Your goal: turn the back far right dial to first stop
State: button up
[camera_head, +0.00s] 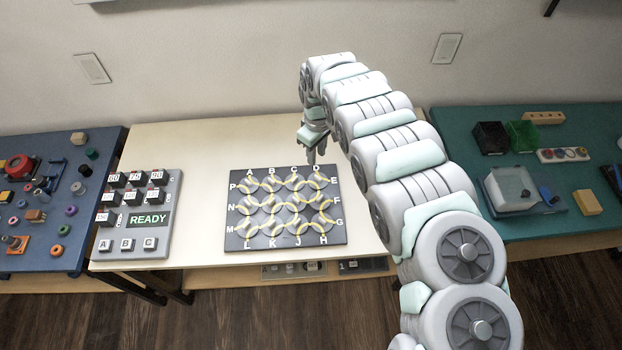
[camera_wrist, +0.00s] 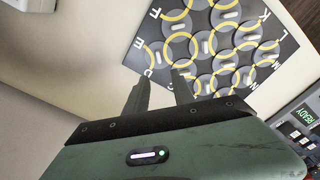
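The dark board (camera_head: 238,243) lies on the pale table, lettered around its edge and bearing rows of round dials with yellow arcs. The back far right dial (camera_head: 313,182) is by letters D and E; it also shows in the wrist view (camera_wrist: 153,56), with a light bar across it. My gripper (camera_head: 316,161) is just behind the board's back right corner, above the table and apart from the dial. In the wrist view its two fingers (camera_wrist: 158,80) are spread with nothing between them, pointing toward the D corner.
A grey panel (camera_head: 165,240) with a READY display, numbered keys and A, B, C buttons stands left of the board. A blue table (camera_head: 60,255) with knobs is at left, a teal table (camera_head: 480,135) with boxes at right. Bare tabletop (camera_head: 200,145) lies behind the board.

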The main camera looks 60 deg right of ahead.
aim_at(318, 177)
jog(key=f, duration=0.3)
jog(key=f+b, duration=0.1)
jog(key=f, duration=0.6)
jog(key=shift+s+f, duration=0.35)
jog(key=shift+s, duration=0.05)
jog(key=shift+c, duration=0.5)
grip_shut()
